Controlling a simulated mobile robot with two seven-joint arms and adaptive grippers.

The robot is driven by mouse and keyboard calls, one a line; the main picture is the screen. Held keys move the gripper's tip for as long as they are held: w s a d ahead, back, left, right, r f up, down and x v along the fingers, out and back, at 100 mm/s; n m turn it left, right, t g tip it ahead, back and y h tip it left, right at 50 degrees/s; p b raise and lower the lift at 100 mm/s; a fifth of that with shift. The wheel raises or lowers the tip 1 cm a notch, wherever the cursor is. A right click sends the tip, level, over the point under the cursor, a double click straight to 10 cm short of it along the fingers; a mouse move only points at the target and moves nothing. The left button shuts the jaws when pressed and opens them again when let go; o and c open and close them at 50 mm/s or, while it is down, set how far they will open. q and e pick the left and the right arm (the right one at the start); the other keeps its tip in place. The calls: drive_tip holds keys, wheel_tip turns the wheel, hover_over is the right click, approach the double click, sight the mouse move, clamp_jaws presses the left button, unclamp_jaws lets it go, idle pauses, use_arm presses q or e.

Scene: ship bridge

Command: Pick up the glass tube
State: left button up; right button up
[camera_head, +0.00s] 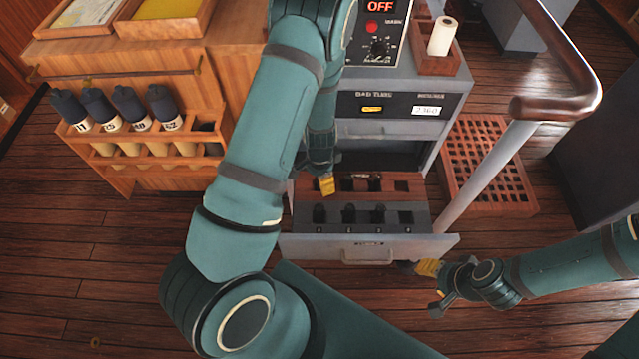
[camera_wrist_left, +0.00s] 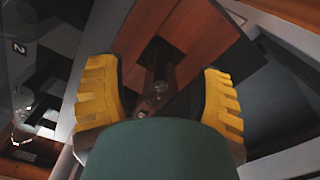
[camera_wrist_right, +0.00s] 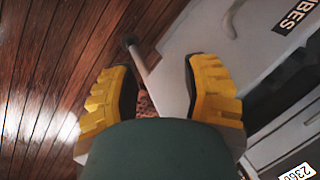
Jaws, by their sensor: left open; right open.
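An open drawer (camera_head: 300,245) in the grey cabinet holds a reddish-brown rack at the back and a grey rack in front, with several dark upright pieces in their slots. My left gripper (camera_head: 326,184) points down over the left end of the reddish-brown rack. Another clear glass shape (camera_wrist_left: 22,102) shows at the left there. My right gripper (camera_head: 428,285) is open and empty near the drawer's front right corner.
A grey handrail post (camera_head: 488,175) with a wooden rail stands right of the drawer. A wooden rack of dark-capped tubes (camera_head: 133,108) is at the left. A wooden grating (camera_head: 490,165) lies behind the post.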

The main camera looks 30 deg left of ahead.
use_arm(q)
drive_tip(key=shift+f, duration=0.7)
clamp_jaws()
drive_tip(key=shift+r, duration=0.15)
